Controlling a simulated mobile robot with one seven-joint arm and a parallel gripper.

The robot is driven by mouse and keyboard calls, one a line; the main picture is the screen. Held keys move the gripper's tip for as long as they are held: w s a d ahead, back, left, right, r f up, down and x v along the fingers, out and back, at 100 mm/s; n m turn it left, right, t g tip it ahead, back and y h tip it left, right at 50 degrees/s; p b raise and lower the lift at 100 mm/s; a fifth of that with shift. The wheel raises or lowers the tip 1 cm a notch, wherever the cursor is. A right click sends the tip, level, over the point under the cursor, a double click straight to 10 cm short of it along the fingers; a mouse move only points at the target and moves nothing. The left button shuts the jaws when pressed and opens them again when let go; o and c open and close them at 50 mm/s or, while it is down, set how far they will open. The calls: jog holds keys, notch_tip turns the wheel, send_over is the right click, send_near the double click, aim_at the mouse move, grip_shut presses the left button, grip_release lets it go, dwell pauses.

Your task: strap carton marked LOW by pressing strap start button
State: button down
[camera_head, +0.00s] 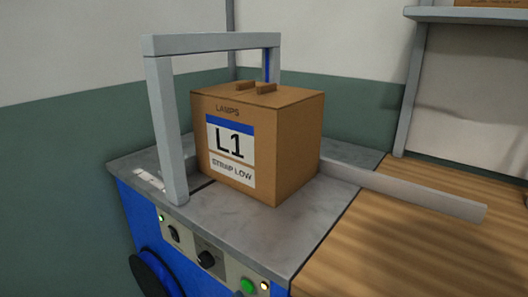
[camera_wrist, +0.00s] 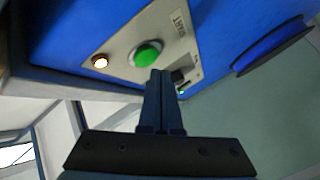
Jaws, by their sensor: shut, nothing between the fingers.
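The carton (camera_head: 285,155) stands upright on the grey top of the blue strapping machine (camera_head: 265,232), inside and beside the grey arch (camera_head: 165,120). Its label (camera_head: 231,150) reads "L1" and "STRAP LOW". The green start button (camera_head: 247,286) is on the front panel, low in the head view; it also shows in the wrist view (camera_wrist: 147,54). My gripper (camera_wrist: 160,75) is shut and empty in the wrist view, its tips just below the green button in the picture. I cannot tell whether they touch it. The head view does not show my gripper.
A grey rail (camera_head: 420,192) runs right over a wooden table (camera_head: 430,245). A shelf (camera_head: 465,14) is at the upper right.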

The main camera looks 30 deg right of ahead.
jog(key=a+b, duration=0.1)
jog(key=s+a+b, duration=0.1)
jog(key=a, duration=0.1)
jog(key=a+b, duration=0.1)
jog(key=a, duration=0.1)
jog(key=shift+s, duration=0.4)
dwell(0.4)
